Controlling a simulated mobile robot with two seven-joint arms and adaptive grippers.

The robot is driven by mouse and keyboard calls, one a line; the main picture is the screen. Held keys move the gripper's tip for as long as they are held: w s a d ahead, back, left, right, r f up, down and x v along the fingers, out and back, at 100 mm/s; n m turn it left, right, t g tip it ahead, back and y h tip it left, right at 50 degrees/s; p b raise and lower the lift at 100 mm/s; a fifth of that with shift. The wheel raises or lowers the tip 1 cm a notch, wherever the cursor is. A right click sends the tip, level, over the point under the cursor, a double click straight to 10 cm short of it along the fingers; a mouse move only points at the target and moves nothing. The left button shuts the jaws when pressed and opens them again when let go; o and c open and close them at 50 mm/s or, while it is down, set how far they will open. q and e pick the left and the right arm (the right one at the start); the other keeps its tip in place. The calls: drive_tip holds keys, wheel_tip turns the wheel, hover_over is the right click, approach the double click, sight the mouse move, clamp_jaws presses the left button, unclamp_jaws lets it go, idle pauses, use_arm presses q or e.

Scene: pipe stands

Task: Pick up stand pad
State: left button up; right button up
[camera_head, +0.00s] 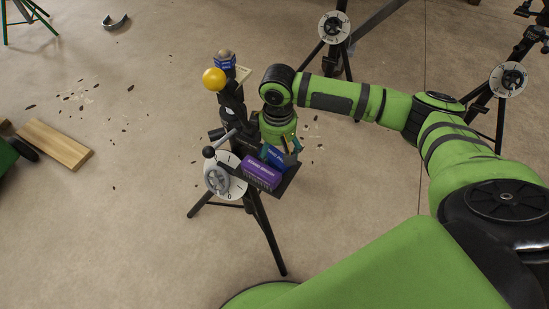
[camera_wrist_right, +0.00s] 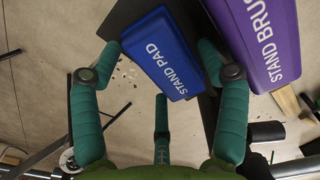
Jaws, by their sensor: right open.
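The stand pad (camera_wrist_right: 165,60) is a blue block with white "STAND PAD" lettering. In the wrist view it lies on a dark tray (camera_wrist_right: 122,16), between my right gripper's teal fingers. In the head view the stand pad (camera_head: 272,155) is partly covered by my gripper. My right gripper (camera_head: 284,147) is open above the tray, its fingers to either side of the pad; I cannot tell whether they touch it. My left gripper is in neither view.
A purple "STAND BRUSH" block (camera_head: 261,173) lies close beside the pad. The tray is on a black tripod stand with a yellow ball (camera_head: 214,79) and a white dial (camera_head: 222,176). Other stands are at the upper right. A wooden board (camera_head: 56,144) lies on the floor at left.

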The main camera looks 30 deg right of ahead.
sight(277, 153)
drive_tip(key=shift+f, duration=0.15)
drive_tip(key=c, duration=1)
wheel_tip(277, 153, up, 10)
drive_tip(key=shift+r+p, duration=0.1)
drive_tip(key=shift+p, duration=1.15)
drive_tip(key=shift+c, duration=0.2)
drive_tip(key=shift+o, duration=1.2)
